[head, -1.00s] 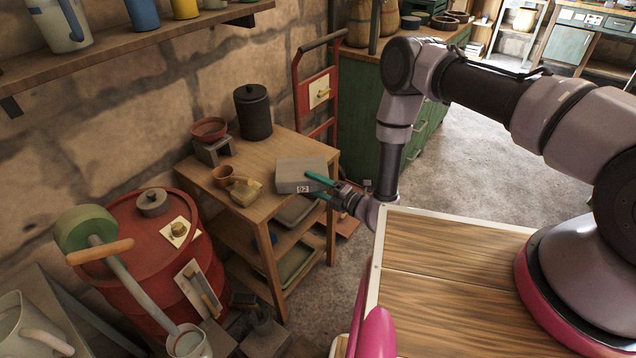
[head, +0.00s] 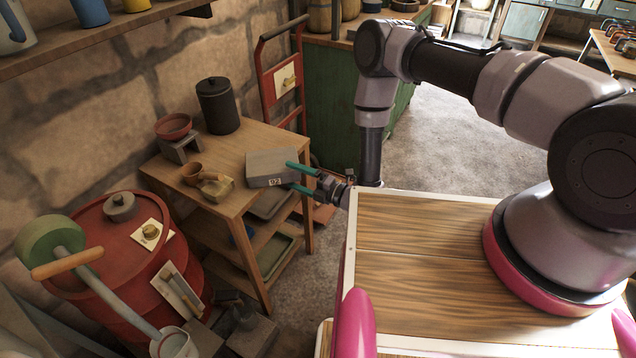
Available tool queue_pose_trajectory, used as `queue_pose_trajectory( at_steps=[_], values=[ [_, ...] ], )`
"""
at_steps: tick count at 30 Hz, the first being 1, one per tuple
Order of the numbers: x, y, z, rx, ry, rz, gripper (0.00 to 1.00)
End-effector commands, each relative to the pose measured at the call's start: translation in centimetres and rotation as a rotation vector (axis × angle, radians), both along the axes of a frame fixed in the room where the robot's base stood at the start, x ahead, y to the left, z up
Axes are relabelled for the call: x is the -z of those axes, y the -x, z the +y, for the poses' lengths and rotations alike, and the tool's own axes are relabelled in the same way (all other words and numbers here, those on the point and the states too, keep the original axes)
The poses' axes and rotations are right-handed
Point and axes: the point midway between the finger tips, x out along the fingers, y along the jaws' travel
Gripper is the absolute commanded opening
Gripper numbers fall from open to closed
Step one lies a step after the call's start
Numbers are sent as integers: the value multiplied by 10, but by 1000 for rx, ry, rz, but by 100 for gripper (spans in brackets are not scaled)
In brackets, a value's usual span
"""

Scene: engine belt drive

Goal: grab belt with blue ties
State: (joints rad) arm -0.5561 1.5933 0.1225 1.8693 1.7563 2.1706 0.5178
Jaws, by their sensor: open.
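I cannot make out a belt with blue ties in the head view. Small coloured items (head: 624,42), too small to identify, lie on a wooden table at the far right edge. I cannot tell whether the fingers touch the box.
The grey box is on a wooden shelf table (head: 235,150) with a black canister (head: 217,106), a reddish bowl (head: 173,126) and a small cup. A red drum (head: 118,240) stands at left, a green cabinet (head: 335,105) behind. Clear floor (head: 450,130) lies beyond my arm.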

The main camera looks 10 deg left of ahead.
Motion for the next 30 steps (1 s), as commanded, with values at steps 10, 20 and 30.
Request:
queue_pose_trajectory(
  at_steps=[10,20,30],
  values=[
    [1,26,-65,3,0,4,92],
    [0,34,-78,-1,-1,0,92],
    [-64,9,-65,-113,-30,-156,92]
  ],
)
